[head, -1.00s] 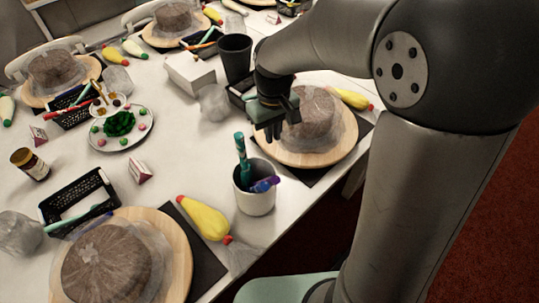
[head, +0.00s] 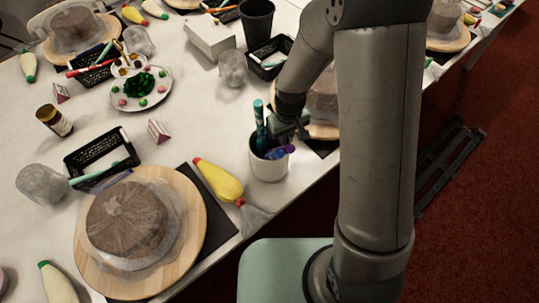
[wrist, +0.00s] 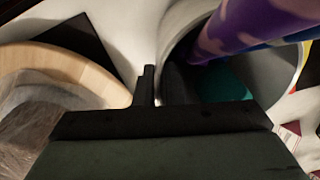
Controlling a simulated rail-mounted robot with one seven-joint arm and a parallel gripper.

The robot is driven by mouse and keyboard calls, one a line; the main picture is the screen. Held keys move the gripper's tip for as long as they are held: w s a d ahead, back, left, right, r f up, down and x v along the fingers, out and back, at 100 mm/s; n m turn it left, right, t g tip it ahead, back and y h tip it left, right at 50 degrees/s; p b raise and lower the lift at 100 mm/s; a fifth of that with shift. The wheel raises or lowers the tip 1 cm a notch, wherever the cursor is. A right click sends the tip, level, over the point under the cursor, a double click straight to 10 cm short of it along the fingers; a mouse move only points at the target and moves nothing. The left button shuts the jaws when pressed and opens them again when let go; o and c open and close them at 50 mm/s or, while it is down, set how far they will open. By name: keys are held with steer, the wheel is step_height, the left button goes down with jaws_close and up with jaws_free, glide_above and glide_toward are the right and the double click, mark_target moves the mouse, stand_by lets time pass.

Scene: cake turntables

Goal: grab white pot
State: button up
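The white pot (head: 268,168) stands upright near the table's right edge, holding teal and purple-blue tools. My gripper (head: 292,128) is at its upper right side in the head view, partly hidden by my arm. In the wrist view the pot (wrist: 301,62) fills the upper right, with a purple tool crossing its mouth. My gripper's fingers (wrist: 159,86) are close together at the pot's left rim, one outside the wall and one inside. They look shut on the rim.
A yellow piping bag (head: 219,180) lies left of the pot. A wrapped cake (head: 128,222) on a wooden turntable (head: 190,240) is at front left. Another turntable is partly hidden behind my arm. A black basket (head: 100,160) stands farther left.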

steer(key=shift+f, duration=1.2)
jaws_close()
steer(key=shift+r, duration=0.1)
stand_by(0.6)
